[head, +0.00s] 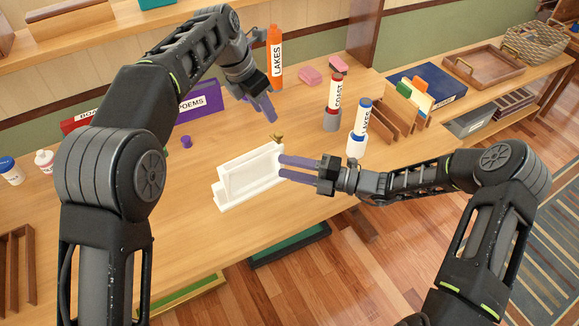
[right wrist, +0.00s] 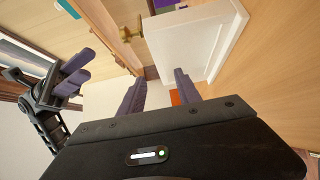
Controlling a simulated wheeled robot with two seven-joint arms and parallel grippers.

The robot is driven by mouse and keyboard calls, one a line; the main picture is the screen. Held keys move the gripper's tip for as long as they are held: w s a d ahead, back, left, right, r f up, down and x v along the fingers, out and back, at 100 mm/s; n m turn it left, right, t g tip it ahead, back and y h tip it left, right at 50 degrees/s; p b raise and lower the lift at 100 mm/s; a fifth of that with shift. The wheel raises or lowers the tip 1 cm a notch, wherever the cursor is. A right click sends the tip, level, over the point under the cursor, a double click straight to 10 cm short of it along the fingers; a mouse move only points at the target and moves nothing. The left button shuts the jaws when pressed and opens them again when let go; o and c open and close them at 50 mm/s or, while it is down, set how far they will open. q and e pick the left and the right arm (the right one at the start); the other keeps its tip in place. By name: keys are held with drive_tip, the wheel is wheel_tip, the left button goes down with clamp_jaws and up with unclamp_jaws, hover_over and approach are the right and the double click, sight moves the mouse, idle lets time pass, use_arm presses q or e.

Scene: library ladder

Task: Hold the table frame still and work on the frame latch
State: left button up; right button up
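The white table frame (head: 235,182) stands on the wooden table in the middle of the head view; it also shows in the right wrist view (right wrist: 195,42). A small brass latch (head: 278,137) sits at its upper right corner, and the latch shows in the right wrist view (right wrist: 128,33). My right gripper (head: 282,167) is open at the frame's right end, its purple fingers pointing left; whether they touch the frame I cannot tell. My left gripper (head: 265,115) is above and behind the latch, apart from it, its fingers slightly parted and empty.
An orange LAKES tube (head: 275,50), a COAST tube (head: 334,95) and a blue-capped LAKES tube (head: 361,120) stand toward the back and right. A purple POEMS box (head: 205,100) and a small purple knob (head: 186,141) lie behind left.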

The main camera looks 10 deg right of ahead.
sight(257, 160)
idle(0.3)
drive_tip(key=shift+x, duration=3.9)
drive_tip(key=shift+c, duration=0.6)
clamp_jaws()
